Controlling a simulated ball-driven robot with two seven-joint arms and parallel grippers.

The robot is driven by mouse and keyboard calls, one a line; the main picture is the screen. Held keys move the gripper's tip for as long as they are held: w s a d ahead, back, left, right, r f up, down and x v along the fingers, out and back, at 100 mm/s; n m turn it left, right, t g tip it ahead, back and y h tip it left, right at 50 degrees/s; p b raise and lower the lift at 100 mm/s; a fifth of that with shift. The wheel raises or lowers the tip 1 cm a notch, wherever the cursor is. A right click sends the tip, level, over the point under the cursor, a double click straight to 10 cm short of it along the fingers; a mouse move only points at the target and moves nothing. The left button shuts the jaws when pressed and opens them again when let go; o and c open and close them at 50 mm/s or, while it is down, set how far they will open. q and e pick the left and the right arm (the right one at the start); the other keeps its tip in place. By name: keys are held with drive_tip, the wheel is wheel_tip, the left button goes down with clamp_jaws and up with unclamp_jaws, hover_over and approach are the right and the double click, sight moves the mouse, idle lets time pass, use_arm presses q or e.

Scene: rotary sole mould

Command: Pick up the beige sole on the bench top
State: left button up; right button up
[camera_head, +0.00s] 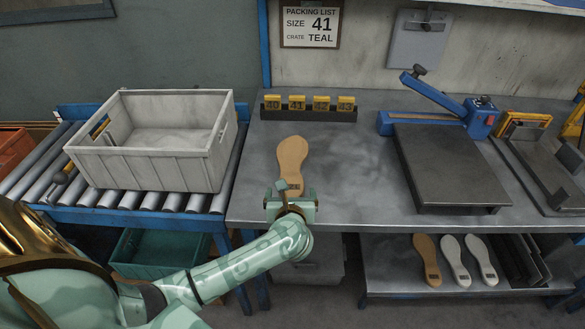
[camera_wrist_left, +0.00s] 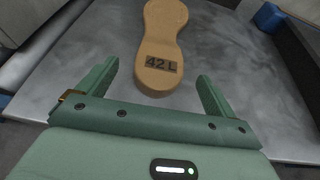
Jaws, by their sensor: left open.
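The beige sole (camera_head: 291,158) lies flat on the grey bench top (camera_head: 362,180), its toe pointing to the back. In the left wrist view the sole (camera_wrist_left: 164,35) carries a dark "42 L" label on its heel. My left gripper (camera_head: 290,191) is at the heel end of the sole, near the bench's front edge. In the left wrist view its two fingers (camera_wrist_left: 158,82) are apart, with the heel just ahead of and between their tips, and nothing is held. My right gripper is not in view.
A grey crate (camera_head: 150,165) stands on the roller conveyor (camera_head: 58,160) at left. Number blocks (camera_head: 309,104) stand behind the sole. A blue-handled press (camera_head: 450,165) is to the right. More soles (camera_head: 453,260) lie on the lower shelf. A sign (camera_head: 310,25) reads size 41, crate teal; a teal crate (camera_head: 160,255) sits below.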

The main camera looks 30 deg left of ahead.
sight(291, 189)
use_arm(q)
drive_tip(key=x, duration=0.2)
drive_tip(key=b+x, duration=0.1)
drive_tip(key=x, duration=0.1)
drive_tip(key=shift+f, duration=0.35)
drive_tip(key=shift+w+a, duration=0.15)
drive_tip(key=shift+w, duration=0.15)
drive_tip(key=c, duration=1.2)
